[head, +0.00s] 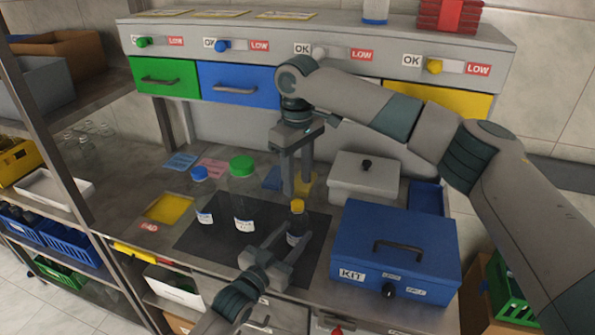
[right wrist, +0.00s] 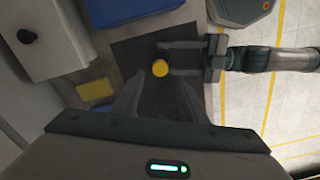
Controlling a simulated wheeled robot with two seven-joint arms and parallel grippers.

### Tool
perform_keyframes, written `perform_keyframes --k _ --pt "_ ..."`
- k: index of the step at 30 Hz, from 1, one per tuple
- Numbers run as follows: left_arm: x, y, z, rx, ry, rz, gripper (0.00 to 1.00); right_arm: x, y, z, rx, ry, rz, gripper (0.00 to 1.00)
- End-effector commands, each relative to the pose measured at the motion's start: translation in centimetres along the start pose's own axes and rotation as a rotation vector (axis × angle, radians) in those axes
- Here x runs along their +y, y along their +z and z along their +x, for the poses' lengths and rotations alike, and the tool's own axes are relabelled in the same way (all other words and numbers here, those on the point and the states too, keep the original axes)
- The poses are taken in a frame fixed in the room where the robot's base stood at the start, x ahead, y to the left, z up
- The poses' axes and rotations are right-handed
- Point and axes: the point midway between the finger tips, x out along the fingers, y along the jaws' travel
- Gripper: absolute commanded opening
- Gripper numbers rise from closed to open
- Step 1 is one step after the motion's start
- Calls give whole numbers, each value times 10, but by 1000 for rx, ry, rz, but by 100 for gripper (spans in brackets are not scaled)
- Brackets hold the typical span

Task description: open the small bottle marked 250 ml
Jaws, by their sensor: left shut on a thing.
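The small bottle (head: 291,239) with a yellow cap (head: 298,206) stands upright on the dark mat; its label is too small to read. My left gripper (head: 291,236) is shut on this bottle's body, below the cap. My right gripper (head: 297,192) points down above the cap, with its fingers apart and nothing between them. In the right wrist view the yellow cap (right wrist: 160,68) shows beyond the open fingertips, apart from them. A larger bottle with a green cap (head: 242,165) and a mid-sized bottle with a blue cap (head: 200,173) stand to the left.
The dark mat (head: 205,243) has bare room at its left. A blue kit box (head: 400,240) stands close on the right, with a grey lidded box (head: 364,180) behind it. A feeder with coloured drawers (head: 240,85) lines the back.

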Motion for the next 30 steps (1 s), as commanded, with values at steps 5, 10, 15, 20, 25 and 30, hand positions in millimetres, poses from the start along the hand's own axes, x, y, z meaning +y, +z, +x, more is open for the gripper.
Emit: perform_keyframes --k 5,10,15,20,25,30 --pt "0 0 0 0 0 0 0 0 1 25 -3 -1 0 39" --pt "0 0 0 0 0 0 0 0 0 45 -1 -1 0 39" --pt "0 0 0 0 0 0 0 0 0 57 -1 -1 -1 39" --pt "0 0 0 0 0 0 0 0 0 60 0 -1 -1 39" --pt "0 0 0 0 0 0 0 0 0 60 0 -1 -1 39" --pt "0 0 0 0 0 0 0 0 0 59 0 0 -1 3"
